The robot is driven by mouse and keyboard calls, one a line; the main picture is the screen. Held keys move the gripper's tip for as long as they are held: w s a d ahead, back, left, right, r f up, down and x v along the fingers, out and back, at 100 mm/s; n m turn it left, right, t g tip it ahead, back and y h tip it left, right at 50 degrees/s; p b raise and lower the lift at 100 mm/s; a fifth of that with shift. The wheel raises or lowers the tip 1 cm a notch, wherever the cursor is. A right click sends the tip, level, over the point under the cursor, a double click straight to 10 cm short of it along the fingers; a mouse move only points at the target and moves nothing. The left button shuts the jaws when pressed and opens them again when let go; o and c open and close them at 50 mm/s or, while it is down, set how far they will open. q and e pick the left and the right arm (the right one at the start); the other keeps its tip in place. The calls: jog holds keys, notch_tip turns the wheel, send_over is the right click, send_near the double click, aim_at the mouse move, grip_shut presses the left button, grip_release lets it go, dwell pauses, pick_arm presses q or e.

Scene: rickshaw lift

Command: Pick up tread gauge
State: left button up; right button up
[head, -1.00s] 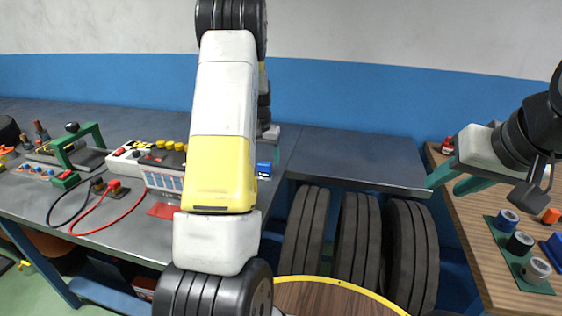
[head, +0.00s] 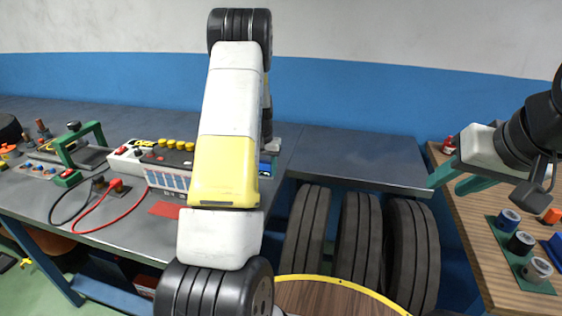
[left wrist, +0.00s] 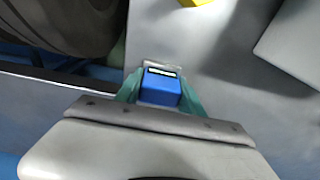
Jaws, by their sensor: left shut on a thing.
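The tread gauge (left wrist: 160,88) is a small blue block with a light display strip. In the left wrist view it sits between the two teal fingers of my left gripper (left wrist: 160,80), which is shut on it. In the head view a bit of the blue gauge (head: 265,169) shows at the right side of my left arm, near the bench's right part; the arm hides most of that gripper. I cannot tell whether the gauge touches the bench. My right gripper (head: 452,184) is open and empty, its teal fingers apart near the wooden table.
A grey bench (head: 115,222) holds a control box (head: 165,160), red and black cables and a green-framed tool (head: 80,150). Several tires (head: 305,235) stand under the back bench (head: 365,160). A wooden table (head: 490,255) with rolls is at right; a round wooden top (head: 335,300) is in front.

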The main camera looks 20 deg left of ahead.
aim_at(266, 162)
pick_arm(q)
jog(key=shift+r, duration=0.1)
notch_tip(266, 162, up, 10)
jog(key=shift+f, duration=0.1)
dwell(0.3)
